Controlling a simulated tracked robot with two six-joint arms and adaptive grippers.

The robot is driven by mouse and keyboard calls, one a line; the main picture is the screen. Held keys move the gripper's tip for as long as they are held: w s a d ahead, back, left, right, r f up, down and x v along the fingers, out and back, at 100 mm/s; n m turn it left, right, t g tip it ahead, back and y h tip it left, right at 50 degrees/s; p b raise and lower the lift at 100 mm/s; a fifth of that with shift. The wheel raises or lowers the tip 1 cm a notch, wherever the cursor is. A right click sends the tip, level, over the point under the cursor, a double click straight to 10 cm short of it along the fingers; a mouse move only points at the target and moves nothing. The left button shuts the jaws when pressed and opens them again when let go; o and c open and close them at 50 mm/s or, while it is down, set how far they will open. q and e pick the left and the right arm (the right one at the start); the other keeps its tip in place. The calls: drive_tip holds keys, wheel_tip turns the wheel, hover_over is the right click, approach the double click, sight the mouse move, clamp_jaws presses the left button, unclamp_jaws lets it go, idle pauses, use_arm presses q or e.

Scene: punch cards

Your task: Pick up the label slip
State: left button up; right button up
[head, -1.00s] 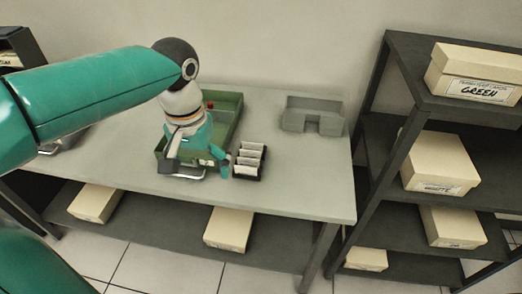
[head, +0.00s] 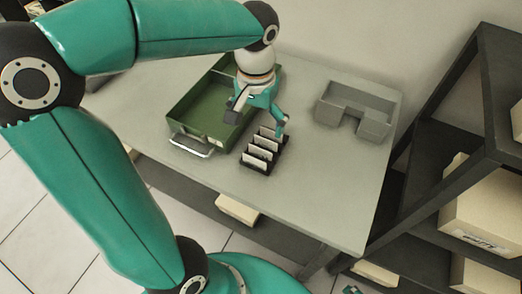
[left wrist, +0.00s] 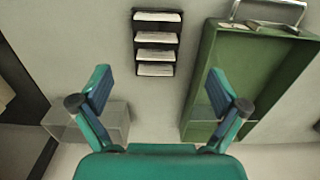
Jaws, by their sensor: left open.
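A small black rack (head: 254,167) holds several upright white slips (head: 258,154) in a row on the grey table. The rack also shows in the left wrist view (left wrist: 139,43), with its white slips (left wrist: 155,54) stacked up the picture. I cannot tell which slip is the label slip. My left gripper (head: 258,118) is above the table, beside the far end of the rack in the head view. In the left wrist view the left gripper (left wrist: 160,88) has its fingers wide apart with nothing between them, and the rack lies beyond the fingertips. My right gripper is not in view.
A green tray (head: 178,128) with a metal handle (head: 191,149) stands left of the rack. A grey holder (head: 378,128) stands at the back right of the table (head: 330,190). Dark shelves with cream boxes (head: 490,215) stand at the right. The table's front right is clear.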

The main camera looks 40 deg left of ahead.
use_arm(q)
hover_over(260, 150)
drive_tip(key=f, duration=0.5)
drive_tip(key=shift+a, duration=0.2)
drive_tip(key=shift+d+f, duration=0.15)
drive_tip(key=shift+f, duration=2.85)
drive_tip(key=c, duration=0.8)
